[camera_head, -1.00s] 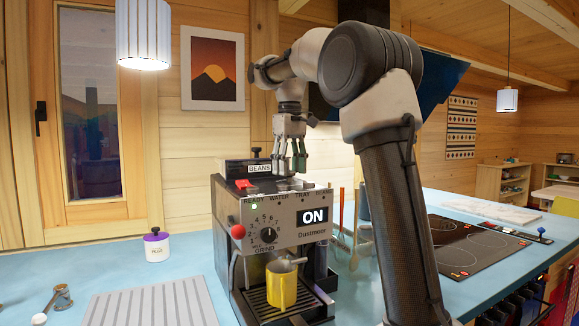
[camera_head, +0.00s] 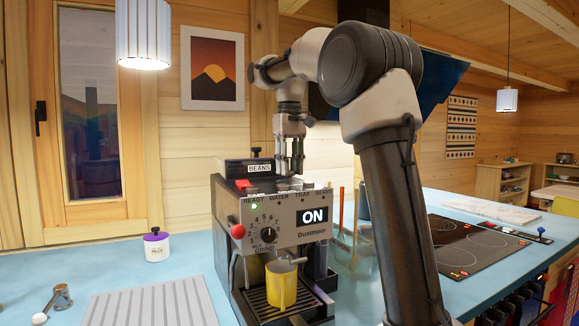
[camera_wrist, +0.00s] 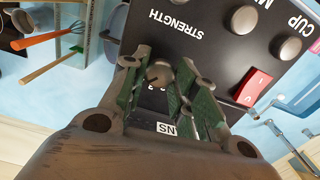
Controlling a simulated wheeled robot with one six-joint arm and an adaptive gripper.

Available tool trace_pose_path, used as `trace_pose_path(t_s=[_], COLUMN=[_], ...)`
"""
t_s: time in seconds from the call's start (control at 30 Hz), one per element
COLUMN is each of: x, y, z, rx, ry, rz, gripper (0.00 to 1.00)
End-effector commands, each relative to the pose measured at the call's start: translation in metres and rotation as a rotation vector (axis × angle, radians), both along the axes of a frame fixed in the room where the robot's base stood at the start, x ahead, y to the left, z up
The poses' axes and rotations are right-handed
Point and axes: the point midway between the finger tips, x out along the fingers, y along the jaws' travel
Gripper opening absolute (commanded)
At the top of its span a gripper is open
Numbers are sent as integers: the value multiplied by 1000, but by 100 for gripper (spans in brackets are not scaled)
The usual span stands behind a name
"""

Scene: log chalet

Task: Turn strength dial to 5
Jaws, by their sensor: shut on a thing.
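The coffee machine (camera_head: 290,212) stands on the blue counter and its display reads ON. On its black top, the strength dial (camera_wrist: 159,74) is a small round knob beside the upside-down STRENGTH label in the wrist view. My gripper (camera_wrist: 161,80) points down at the machine top with its fingers on both sides of this dial, shut on it. The numbers around the dial are mostly covered by my fingers, so I cannot read its setting. In the head view my gripper (camera_head: 290,172) hides the dial.
Two more knobs (camera_wrist: 244,20) and a red rocker switch (camera_wrist: 252,87) sit beside the strength dial. A grind dial (camera_head: 268,235) and red knob (camera_head: 238,231) are on the front. A yellow cup (camera_head: 281,287) stands on the drip tray. Utensils (camera_wrist: 50,40) are close behind.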

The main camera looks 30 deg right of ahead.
Motion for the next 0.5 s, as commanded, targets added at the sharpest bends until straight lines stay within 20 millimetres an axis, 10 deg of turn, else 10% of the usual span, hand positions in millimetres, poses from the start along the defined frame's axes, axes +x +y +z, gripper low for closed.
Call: trace_pose_path(t_s=[0.5], x=[0], y=[0], z=[0], rx=[0], ry=[0], rz=[-308], gripper=[5])
